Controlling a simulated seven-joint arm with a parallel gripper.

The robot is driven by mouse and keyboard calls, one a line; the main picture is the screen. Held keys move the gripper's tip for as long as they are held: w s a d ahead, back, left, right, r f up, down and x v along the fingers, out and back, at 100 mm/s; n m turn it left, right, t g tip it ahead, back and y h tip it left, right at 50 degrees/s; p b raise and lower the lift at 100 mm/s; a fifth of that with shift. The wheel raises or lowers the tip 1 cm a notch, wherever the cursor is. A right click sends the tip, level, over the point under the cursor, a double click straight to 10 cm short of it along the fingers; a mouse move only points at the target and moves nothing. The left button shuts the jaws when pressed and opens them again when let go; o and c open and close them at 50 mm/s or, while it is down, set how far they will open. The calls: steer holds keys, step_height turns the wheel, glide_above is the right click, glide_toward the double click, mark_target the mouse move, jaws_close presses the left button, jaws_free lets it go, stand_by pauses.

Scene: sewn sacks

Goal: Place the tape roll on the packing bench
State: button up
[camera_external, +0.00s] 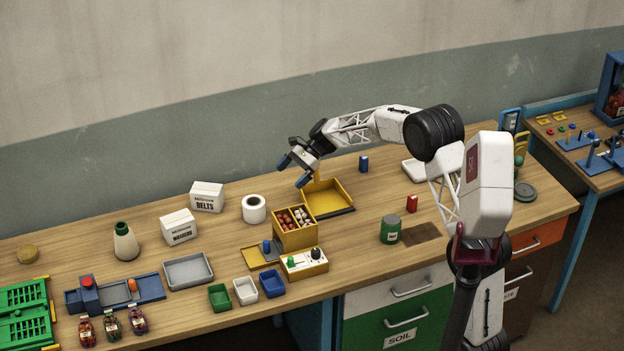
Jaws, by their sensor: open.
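A white roll with a dark hole, which looks like the tape roll (254,209), stands on end on the wooden bench top (345,258). It is left of the yellow bin and right of the white boxes. The gripper and the roll are clearly apart. Whether this wooden top is the packing bench I cannot tell for sure.
A yellow tray (328,200) and a yellow bin of small parts (295,235) stand right of the roll. White boxes (207,196), a grey tray (188,271), and a green can (390,229) are nearby. A second bench (590,178) is at far right. Bare wood lies right of the yellow tray.

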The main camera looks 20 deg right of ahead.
steer(key=s+d+r+n+t+h, duration=0.15)
steer(key=s+d+r, duration=0.3)
steer(key=s, duration=0.45)
steer(key=s+d+r+n+h, duration=0.25)
steer(key=s+d, duration=0.25)
steer(key=s, duration=0.3)
steer(key=s+d+r+n+h, duration=0.1)
steer(key=s+d+r+n, duration=0.3)
steer(key=s, duration=0.5)
steer(key=s+d+f+n+t+h, duration=0.1)
steer(key=s+d, duration=0.3)
steer(key=s, duration=0.5)
steer(key=s+d+n+t+h, duration=0.1)
steer(key=s+d+n+h, duration=0.2)
steer(key=s, duration=0.6)
steer(key=s+d+f+n+t+h, duration=0.1)
steer(key=s+d+h, duration=0.1)
steer(key=s+d, duration=0.4)
steer(key=s, duration=0.3)
steer(key=shift+s+d+f+n, duration=0.2)
steer(key=shift+f+n, duration=0.1)
steer(key=shift+n, duration=0.1)
